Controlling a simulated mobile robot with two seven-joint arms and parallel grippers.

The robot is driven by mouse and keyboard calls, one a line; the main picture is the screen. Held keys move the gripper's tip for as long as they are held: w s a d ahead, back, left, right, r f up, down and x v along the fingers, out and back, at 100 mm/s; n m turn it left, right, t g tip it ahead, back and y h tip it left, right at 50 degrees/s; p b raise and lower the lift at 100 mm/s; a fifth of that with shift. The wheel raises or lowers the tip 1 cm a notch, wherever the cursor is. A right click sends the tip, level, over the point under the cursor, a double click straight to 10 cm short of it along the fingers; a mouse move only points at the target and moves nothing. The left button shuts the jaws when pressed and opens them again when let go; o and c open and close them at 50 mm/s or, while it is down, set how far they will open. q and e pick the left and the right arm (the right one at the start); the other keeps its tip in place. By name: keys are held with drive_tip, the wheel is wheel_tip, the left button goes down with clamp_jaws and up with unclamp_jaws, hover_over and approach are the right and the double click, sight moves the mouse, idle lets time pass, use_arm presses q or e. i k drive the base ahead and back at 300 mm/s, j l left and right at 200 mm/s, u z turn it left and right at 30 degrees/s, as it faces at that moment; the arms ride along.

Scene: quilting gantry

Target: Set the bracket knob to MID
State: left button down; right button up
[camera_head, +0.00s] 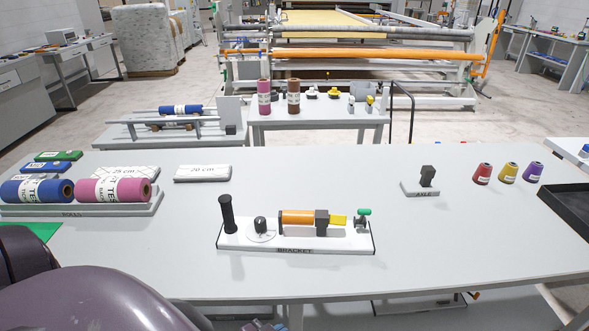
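The bracket (345,243) is a white base with a black-lettered front label, lying on the grey table in front of me. Its black knob (261,224) sits on a round white dial left of centre. The dial marks are too small to read, so I cannot tell the knob's setting. A black upright handle (227,213) stands at the bracket's left end. To the right are an orange roller (297,217), a dark block (321,223), a yellow piece (338,220) and a green-topped lever (362,215). Neither gripper is in view; part of my arm fills the lower left.
A tray of fabric rolls (80,208) stands at the left, with a 20 cm block (203,173) beside it. The axle stand (420,187) and thread cones (508,172) are at the right, near a black tray (570,208). The table around the bracket is clear.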

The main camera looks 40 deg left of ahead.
sight(260, 226)
drive_tip(key=u, duration=1.2)
